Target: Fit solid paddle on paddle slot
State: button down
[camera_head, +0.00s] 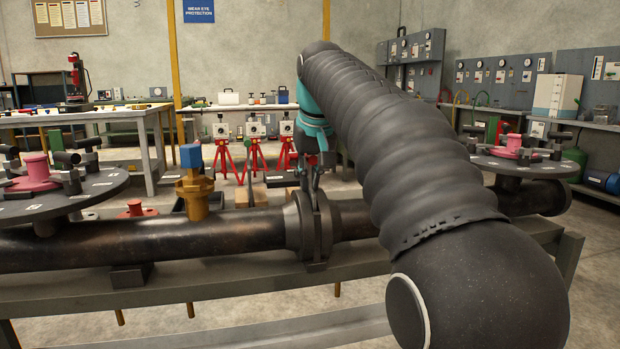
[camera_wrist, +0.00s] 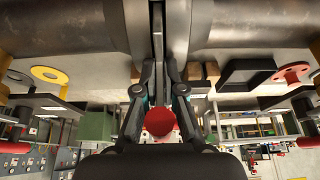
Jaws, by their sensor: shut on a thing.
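The dark pipe (camera_head: 140,243) runs across the bench and carries a pair of flanges (camera_head: 300,228) near the middle. My gripper (camera_head: 312,188) points down just above these flanges. In the wrist view, my gripper (camera_wrist: 158,82) is shut on the thin grey edge of the solid paddle (camera_wrist: 157,40), which lines up with the narrow slot between the two flange faces. The paddle's disc is largely hidden by the flanges and fingers, so I cannot tell how deep it sits. A red round thing (camera_wrist: 160,121) shows between the finger bases; I cannot tell what it is.
A yellow valve with blue top (camera_head: 194,180) stands left of the flanges. Round plates with pink hubs (camera_head: 70,190) sit over both pipe ends. A red flanged part (camera_head: 136,210) and wooden blocks (camera_head: 257,197) lie behind the pipe. My arm hides much of the right side.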

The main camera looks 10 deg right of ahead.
jog(key=c, duration=1.2)
grip_release()
